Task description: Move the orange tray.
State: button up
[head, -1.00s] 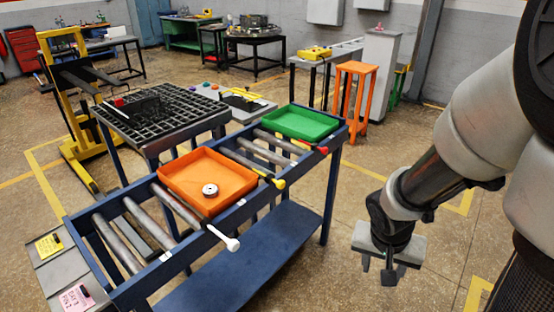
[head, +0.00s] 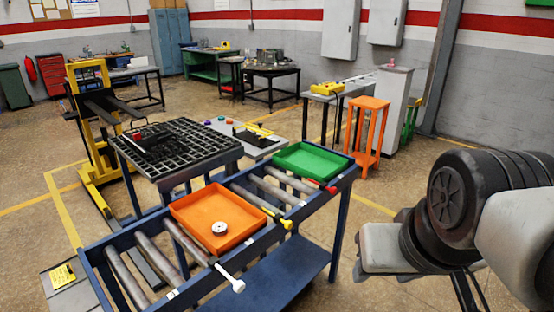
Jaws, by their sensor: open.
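The orange tray (head: 190,206) lies on the rollers of the blue roller table, near the middle of the head view. A small round white piece with a dark centre (head: 219,228) sits inside it near its front edge. My gripper (head: 362,270) is at the lower right, to the right of the roller table and well apart from the tray. Its pale body points left, and it is open and empty; the fingers are partly hidden.
A green tray (head: 334,172) lies farther back on the blue roller table (head: 268,221). Levers with white (head: 237,286), yellow (head: 287,224) and red (head: 330,190) knobs stick out from its right side. A black grid table (head: 210,140) and yellow lift (head: 77,130) stand behind left.

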aim_at(196, 211)
jog(key=j+u, duration=0.5)
jog(key=l+u, duration=0.25)
jog(key=k+l+u, duration=0.1)
jog(key=u, duration=0.15)
jog(key=l, duration=0.15)
